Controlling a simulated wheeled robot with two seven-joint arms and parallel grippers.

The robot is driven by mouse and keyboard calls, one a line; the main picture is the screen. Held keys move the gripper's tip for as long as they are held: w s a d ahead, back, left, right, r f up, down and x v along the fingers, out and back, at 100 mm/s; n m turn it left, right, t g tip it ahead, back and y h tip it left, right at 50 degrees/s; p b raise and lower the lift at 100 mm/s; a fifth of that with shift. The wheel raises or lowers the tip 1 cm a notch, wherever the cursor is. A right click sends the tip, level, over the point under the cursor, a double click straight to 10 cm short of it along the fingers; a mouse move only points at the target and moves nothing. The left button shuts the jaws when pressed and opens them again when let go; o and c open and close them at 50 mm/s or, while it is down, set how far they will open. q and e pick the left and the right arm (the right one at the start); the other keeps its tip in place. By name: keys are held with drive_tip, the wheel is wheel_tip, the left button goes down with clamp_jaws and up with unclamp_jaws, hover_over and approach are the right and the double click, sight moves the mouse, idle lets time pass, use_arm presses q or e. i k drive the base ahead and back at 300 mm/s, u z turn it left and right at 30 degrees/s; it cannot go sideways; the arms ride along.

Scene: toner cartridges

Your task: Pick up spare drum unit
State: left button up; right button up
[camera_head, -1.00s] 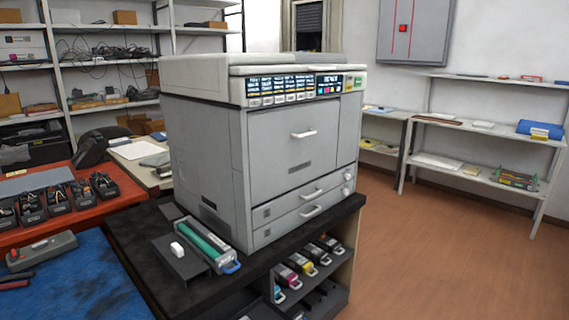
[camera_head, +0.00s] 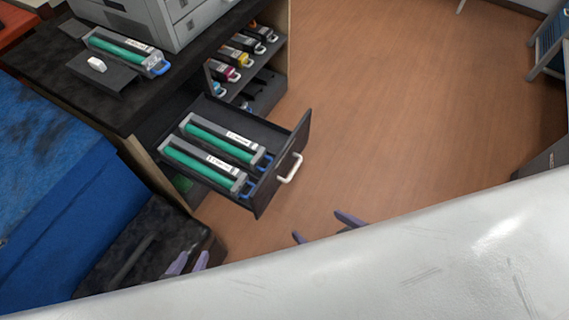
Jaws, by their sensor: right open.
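Two spare drum units lie side by side in an open drawer (camera_head: 297,147) below the printer stand. Each has a green roller, grey casing, white label and blue end. The farther drum unit (camera_head: 222,141) is nearer the stand; the nearer drum unit (camera_head: 203,165) lies in front of it. My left gripper (camera_head: 188,262) shows two lilac fingers with a gap between them, below and left of the drawer, apart from it. My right gripper (camera_head: 325,228) is open and empty, below and right of the drawer handle (camera_head: 290,167). My white body hides the lower right.
Another drum unit (camera_head: 127,52) lies on the black stand top (camera_head: 42,62) beside a small white block (camera_head: 97,64). Toner cartridges (camera_head: 243,57) sit on the stand's shelf. A blue-covered table (camera_head: 45,190) and black case (camera_head: 120,250) are at left. Wooden floor (camera_head: 400,110) is clear at right.

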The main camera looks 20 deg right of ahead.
sight(148, 62)
drive_tip(key=z, duration=1)
drive_tip(key=k, duration=1.25)
drive_tip(key=z, duration=0.95)
drive_tip(key=i, duration=2.35)
drive_tip(key=u, duration=0.8)
drive_tip(key=i, duration=1.95)
drive_tip(key=u, duration=2.3)
drive_tip(key=i, duration=1.1)
drive_tip(key=u, duration=0.5)
